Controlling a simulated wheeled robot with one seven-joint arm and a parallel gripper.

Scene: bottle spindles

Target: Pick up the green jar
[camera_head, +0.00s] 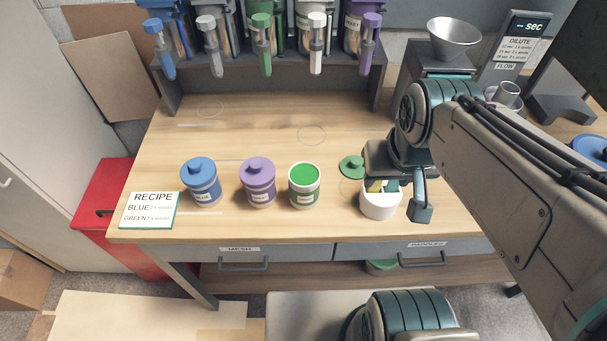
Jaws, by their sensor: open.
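The green jar (303,186) stands upright on the wooden bench, right of the purple jar. Its lid is off and bright green contents show at the top. A green lid (352,167) lies on the bench to the right of the jar. My gripper (398,192) is open over a white cup (381,207), to the right of the green jar and apart from it. A yellow piece shows beside the fingers above the cup. My wrist hides part of the cup, and I cannot tell whether the fingers touch it.
A purple jar (257,182) and a blue jar (201,183) stand left of the green jar. A recipe card (149,210) lies at the bench's left. Spindles with bottles hang along the back shelf. A metal funnel (453,38) stands at the back right. The middle of the bench behind the jars is clear.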

